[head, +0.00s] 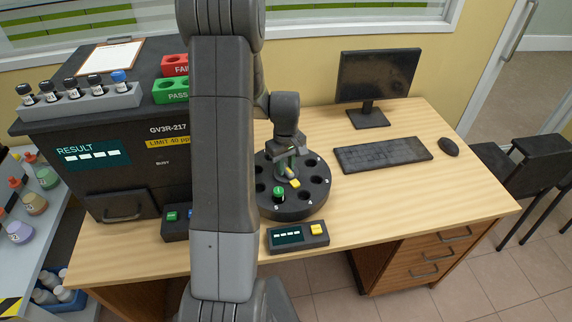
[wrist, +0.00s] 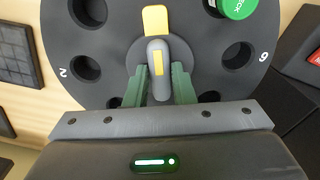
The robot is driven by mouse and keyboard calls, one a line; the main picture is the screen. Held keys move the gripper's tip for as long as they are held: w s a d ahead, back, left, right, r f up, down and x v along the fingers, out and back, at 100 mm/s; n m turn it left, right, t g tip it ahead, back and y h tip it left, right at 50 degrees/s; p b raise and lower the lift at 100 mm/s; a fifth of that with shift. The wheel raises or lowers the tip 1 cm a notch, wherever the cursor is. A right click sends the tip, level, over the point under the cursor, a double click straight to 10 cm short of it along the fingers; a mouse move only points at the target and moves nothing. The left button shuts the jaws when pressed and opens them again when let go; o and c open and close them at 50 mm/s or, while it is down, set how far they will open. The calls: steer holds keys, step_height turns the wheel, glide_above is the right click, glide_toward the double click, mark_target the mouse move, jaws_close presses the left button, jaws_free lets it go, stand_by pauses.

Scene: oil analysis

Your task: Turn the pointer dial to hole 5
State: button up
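The pointer dial (wrist: 160,58) is a grey knob with a yellow stripe and a yellow pointer tip, at the centre of a dark round carousel (head: 262,206). In the head view the yellow tip (head: 294,183) points toward the front, about at the hole marked 4. A green-capped vial (head: 279,194) stands in the hole marked 5; its cap shows at the top right of the wrist view (wrist: 238,8). My gripper (wrist: 160,75) is over the carousel, its green fingers on both sides of the knob and apparently touching it. The hole at the pointer tip is cut off in the wrist view.
A small display box with a yellow button (head: 298,236) stands in front of the carousel. The dark analyser (head: 110,165) stands at left, with a rack of vials (head: 80,101) on top. A keyboard (head: 382,153) and monitor (head: 378,78) are at right. The right front desk is clear.

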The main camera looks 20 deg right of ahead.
jaws_close()
steer(key=m+b, duration=0.1)
steer(key=m, duration=0.3)
steer(key=shift+b, duration=0.3)
steer(key=shift+m+b, duration=0.5)
steer(key=shift+m, duration=1.9)
steer(key=shift+r, duration=0.1)
steer(key=o, duration=0.5)
jaws_free()
